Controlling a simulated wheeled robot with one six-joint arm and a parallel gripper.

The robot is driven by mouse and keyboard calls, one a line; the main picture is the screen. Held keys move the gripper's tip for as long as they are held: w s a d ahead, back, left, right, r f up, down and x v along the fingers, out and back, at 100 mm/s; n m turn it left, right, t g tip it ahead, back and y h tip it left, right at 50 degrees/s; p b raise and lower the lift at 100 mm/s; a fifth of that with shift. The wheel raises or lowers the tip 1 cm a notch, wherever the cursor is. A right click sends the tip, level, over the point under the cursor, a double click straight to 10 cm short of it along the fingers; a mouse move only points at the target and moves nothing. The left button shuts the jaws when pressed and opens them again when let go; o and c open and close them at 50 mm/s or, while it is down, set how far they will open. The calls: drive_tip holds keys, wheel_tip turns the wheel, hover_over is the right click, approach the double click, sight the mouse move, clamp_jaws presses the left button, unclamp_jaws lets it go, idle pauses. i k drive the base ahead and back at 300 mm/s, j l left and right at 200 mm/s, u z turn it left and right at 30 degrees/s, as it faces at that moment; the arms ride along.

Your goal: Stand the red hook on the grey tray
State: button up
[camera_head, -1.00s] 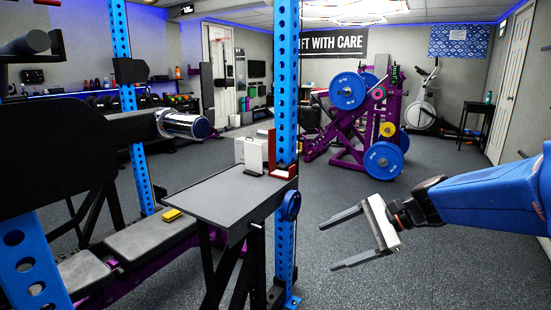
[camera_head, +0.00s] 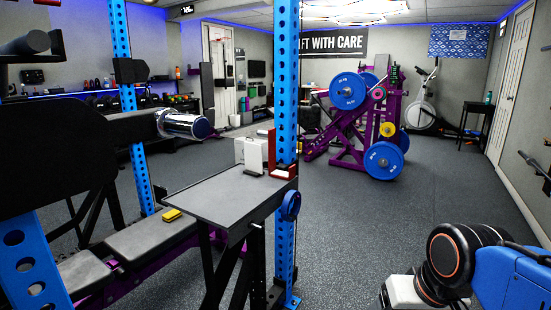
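A red hook (camera_head: 284,172) is at the far right corner of a grey flat-topped stand, next to the blue upright post. I cannot tell whether it rests on the top or hangs on the post. The grey top (camera_head: 220,198) is the only tray-like surface I can make out, and its middle is bare. My gripper (camera_head: 400,292) shows only as a pale block at the bottom edge, right of centre and well apart from the hook. Its fingers are out of sight, so its opening is hidden.
A yellow block (camera_head: 172,215) lies on the bench at left. A purple machine with blue plates (camera_head: 384,160) stands behind. The floor between stand and arm is clear.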

sight(228, 196)
drive_tip(key=i+j+z, duration=0.15)
drive_tip(key=i+z, duration=0.2)
drive_tip(key=i+j+z, duration=0.7)
drive_tip(key=i+l, duration=0.05)
drive_tip(key=i, duration=0.05)
